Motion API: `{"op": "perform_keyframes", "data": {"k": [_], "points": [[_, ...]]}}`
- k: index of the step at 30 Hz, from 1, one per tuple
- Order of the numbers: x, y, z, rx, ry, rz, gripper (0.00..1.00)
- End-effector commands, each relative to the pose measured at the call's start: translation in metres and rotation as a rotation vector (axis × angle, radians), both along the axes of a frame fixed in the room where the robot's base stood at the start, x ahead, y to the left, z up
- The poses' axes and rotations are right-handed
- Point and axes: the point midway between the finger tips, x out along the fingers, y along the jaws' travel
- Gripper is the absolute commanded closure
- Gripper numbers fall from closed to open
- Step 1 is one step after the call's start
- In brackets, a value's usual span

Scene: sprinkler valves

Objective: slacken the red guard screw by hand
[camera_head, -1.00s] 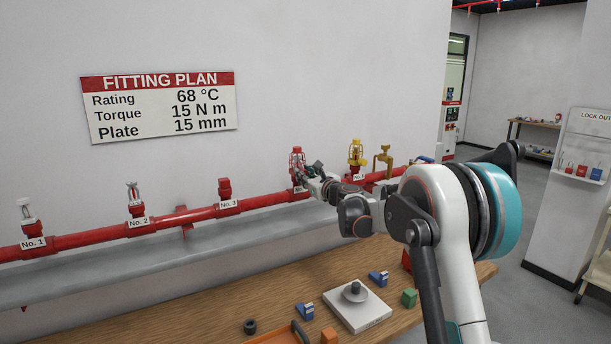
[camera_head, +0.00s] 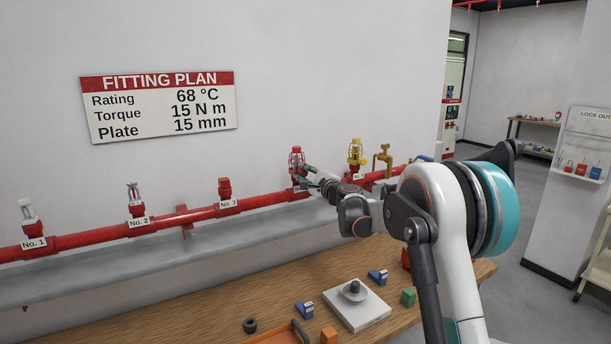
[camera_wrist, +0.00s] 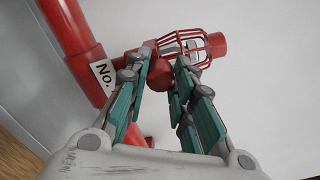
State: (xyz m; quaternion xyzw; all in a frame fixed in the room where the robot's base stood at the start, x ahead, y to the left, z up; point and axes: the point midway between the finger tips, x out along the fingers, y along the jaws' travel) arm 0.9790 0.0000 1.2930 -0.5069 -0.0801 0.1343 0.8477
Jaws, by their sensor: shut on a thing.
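The red caged guard (camera_head: 297,159) sits on the fourth fitting of the red pipe, with a sprinkler head inside its bars. In the wrist view the guard (camera_wrist: 193,47) lies just beyond my fingertips. My gripper (camera_wrist: 160,72) has its teal-padded fingers on either side of a small red part (camera_wrist: 159,74) at the guard's base, which I take as the guard screw. The fingers are closed on it. The screw's outline is partly hidden by the fingers. In the head view my gripper (camera_head: 309,179) is at the right side of the guard's base.
The red pipe (camera_head: 185,216) runs along the wall with several fittings. A yellow guard (camera_head: 356,153) and a brass valve (camera_head: 384,158) stand close to the right of my wrist. A wooden bench (camera_head: 230,311) below holds a scale (camera_head: 369,316) and small blocks.

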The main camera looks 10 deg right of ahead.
Motion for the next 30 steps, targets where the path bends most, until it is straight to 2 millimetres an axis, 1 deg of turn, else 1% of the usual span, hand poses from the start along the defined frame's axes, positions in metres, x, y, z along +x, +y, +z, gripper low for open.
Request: {"op": "perform_keyframes", "data": {"k": [9, 24, 25, 26, 27, 28, 30], "points": [[-0.0001, 0.0003, 0.0001, -0.103, -0.033, 0.000, 1.00], [0.0000, 0.0003, 0.0001, -0.121, -0.039, 0.000, 1.00], [0.0000, 0.0003, 0.0001, -0.121, -0.039, 0.000, 0.75], [0.0000, 0.0003, 0.0001, -0.121, -0.039, 0.000, 0.68], [0.0000, 0.0003, 0.0001, -0.120, -0.039, 0.000, 0.59], [0.0000, 0.0002, 0.0002, -0.120, -0.039, 0.000, 0.57], [-0.0001, 0.0002, 0.0001, -0.120, -0.039, 0.000, 0.57]]}}
